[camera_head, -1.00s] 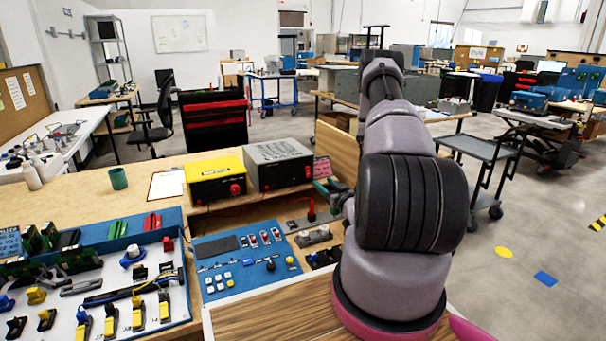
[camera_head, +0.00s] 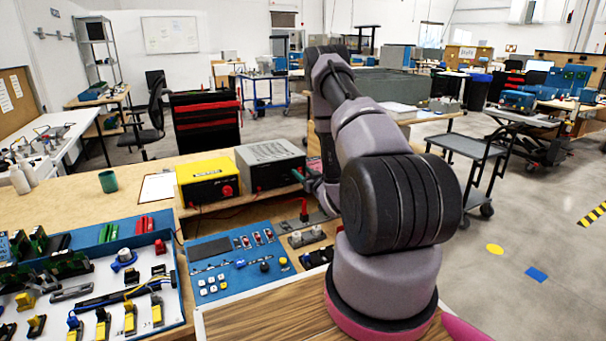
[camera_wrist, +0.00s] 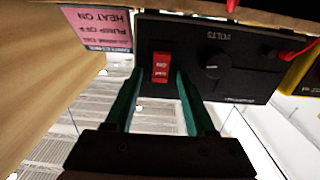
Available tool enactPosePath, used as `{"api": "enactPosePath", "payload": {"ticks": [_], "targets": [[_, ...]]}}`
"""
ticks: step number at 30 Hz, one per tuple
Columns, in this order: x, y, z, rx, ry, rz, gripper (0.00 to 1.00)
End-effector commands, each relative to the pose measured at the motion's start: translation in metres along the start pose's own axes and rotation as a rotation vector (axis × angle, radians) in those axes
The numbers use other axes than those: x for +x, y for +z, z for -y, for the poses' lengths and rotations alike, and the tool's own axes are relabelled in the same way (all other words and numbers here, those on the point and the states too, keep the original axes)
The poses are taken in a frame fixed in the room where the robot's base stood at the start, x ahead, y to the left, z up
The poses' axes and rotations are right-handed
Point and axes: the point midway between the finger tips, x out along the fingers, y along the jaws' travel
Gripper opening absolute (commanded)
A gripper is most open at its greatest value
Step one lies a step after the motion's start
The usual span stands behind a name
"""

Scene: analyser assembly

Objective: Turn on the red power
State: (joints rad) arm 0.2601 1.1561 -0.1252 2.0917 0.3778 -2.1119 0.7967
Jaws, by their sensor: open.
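The red power switch (camera_wrist: 161,67) is a rocker on the black front panel of a grey power supply (camera_head: 268,152). In the wrist view the panel (camera_wrist: 222,62) appears upside down, with a black VOLTS knob (camera_wrist: 212,66) beside the switch. My gripper (camera_wrist: 158,76) is open and empty. Its two green fingers point at the panel, with their tips on either side of the switch. I cannot tell whether they touch it. In the head view my gripper (camera_head: 306,176) is at the front right of the grey supply and hides the switch.
A yellow power supply (camera_head: 206,170) stands left of the grey one. A pink HEAT ON label (camera_wrist: 97,30) is beside the panel. A blue control board (camera_head: 232,262) and a parts tray (camera_head: 172,256) lie in front. A green cup (camera_head: 108,182) stands farther left.

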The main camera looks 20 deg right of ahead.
Motion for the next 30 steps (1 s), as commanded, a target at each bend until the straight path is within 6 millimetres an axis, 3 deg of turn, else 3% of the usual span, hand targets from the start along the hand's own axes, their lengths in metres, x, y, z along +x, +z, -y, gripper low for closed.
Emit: {"api": "enactPosePath", "payload": {"ticks": [2, 3, 7, 17, 30], "targets": [[0.000, 0.000, 0.000, 0.000, 0.000, 0.000, 0.55], [0.000, 0.000, 0.000, 0.000, 0.000, 0.000, 0.47], [0.000, 0.000, 0.000, 0.000, 0.000, 0.000, 0.00], [-0.001, 0.004, -0.001, 0.003, 0.000, -0.043, 0.00], [-0.003, 0.012, 0.000, 0.007, 0.001, -0.298, 0.00]]}}
